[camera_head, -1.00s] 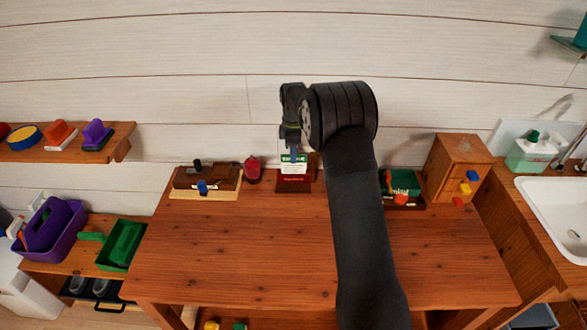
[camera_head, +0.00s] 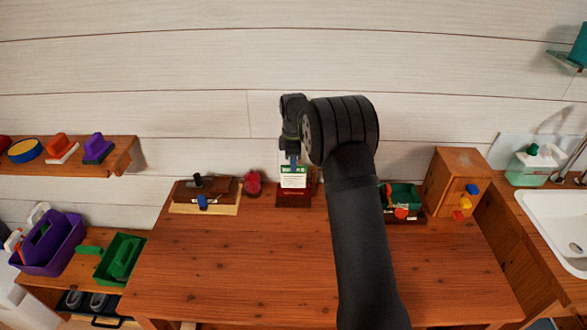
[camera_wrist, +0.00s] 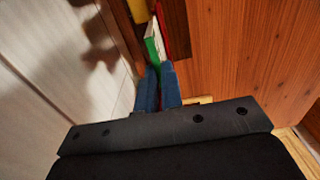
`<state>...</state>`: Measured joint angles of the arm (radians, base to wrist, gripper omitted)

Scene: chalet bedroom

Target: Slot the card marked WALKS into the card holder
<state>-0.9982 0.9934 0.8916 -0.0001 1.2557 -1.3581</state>
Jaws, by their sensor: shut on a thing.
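A white card with a green top band (camera_head: 293,181) is upright at the back of the table; its word is too small to read. My gripper (camera_head: 293,164) is shut on its top edge with blue fingertips. The dark red card holder (camera_head: 294,200) stands directly below the card in the head view. The card's lower edge meets the holder's top there; I cannot tell whether it is inside the slot. In the wrist view, the card's green and white edge (camera_wrist: 153,42) runs out from between the fingertips (camera_wrist: 160,90), beside a red strip (camera_wrist: 176,28).
A brown block on a pale board (camera_head: 204,194) and a dark red object (camera_head: 253,184) stand left of the holder. The wall is close behind. The table's front (camera_head: 240,265) is clear.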

